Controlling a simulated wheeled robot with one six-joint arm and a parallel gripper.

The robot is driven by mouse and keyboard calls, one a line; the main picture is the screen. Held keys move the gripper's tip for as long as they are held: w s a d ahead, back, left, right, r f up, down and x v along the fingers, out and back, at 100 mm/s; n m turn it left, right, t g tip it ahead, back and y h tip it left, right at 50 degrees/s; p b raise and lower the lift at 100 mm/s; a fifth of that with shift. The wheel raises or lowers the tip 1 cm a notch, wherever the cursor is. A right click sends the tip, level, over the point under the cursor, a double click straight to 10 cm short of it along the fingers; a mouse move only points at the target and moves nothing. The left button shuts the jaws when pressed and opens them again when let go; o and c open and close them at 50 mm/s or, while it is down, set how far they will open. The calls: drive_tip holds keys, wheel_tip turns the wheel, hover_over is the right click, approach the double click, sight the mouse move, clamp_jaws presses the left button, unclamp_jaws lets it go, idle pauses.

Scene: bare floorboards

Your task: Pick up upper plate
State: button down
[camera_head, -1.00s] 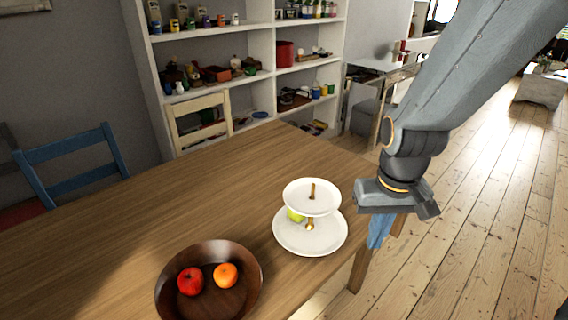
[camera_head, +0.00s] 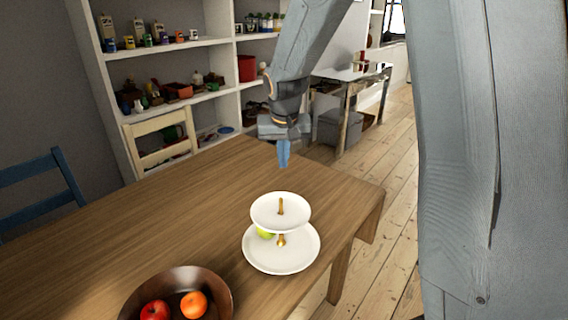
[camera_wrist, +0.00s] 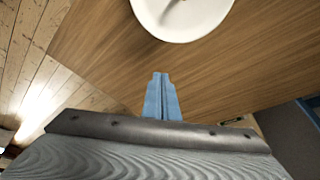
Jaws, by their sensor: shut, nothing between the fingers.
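The upper plate (camera_head: 265,209) is the small white top tier of a two-tier stand, with a gold-brown post rising from its middle. The larger white lower plate (camera_head: 282,262) rests on the table, with a green fruit (camera_head: 265,234) partly hidden under the upper plate. My gripper (camera_head: 284,160) is shut and empty, pointing down above the table, behind and apart from the stand. In the wrist view, my shut blue fingers (camera_wrist: 162,98) are over bare table. A white plate (camera_wrist: 185,18), cut off at the top edge, shows ahead of them; I cannot tell which tier it is.
A dark wooden bowl (camera_head: 222,290) with a red fruit (camera_head: 155,310) and an orange fruit (camera_head: 194,304) sits at the table's front. A blue chair (camera_head: 40,175) and a cream chair (camera_head: 160,153) stand along the wooden table (camera_head: 150,215). White shelves (camera_head: 100,75) are behind.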

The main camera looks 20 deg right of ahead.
wheel_tip(320, 180, down, 7)
drive_tip(key=s+p, duration=0.1)
drive_tip(key=p, duration=0.1)
drive_tip(key=shift+s+p, duration=0.25)
drive_tip(key=shift+p, duration=0.1)
drive_tip(key=shift+a+f, duration=0.1)
